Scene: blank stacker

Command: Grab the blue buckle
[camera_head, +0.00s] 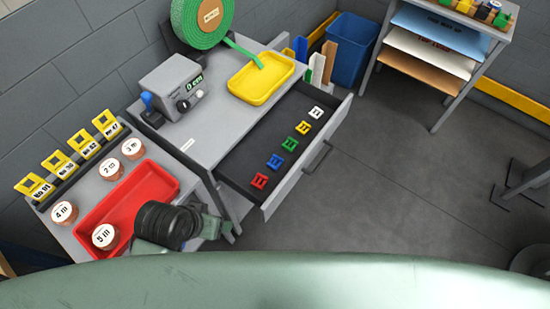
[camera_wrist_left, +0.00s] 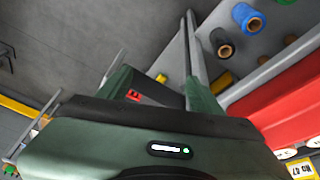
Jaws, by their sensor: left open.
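The blue buckle (camera_head: 274,162) lies in the open drawer (camera_head: 329,128), in a row between the red buckle (camera_head: 260,181) and the green buckle (camera_head: 290,144). My left gripper (camera_head: 217,222) is at the near left of the drawer, beside the bench corner and apart from the buckles. In the left wrist view my left gripper (camera_wrist_left: 160,88) is open, with nothing held between its fingers. The red buckle (camera_wrist_left: 133,96) shows there beside one finger. I cannot make out the blue buckle in that view. My right gripper is in neither view.
A yellow buckle (camera_head: 303,128) and a white buckle (camera_head: 316,112) lie farther along the drawer. A red tray (camera_head: 150,181) is left of my gripper. A yellow tray (camera_head: 245,93) sits on the bench above the drawer.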

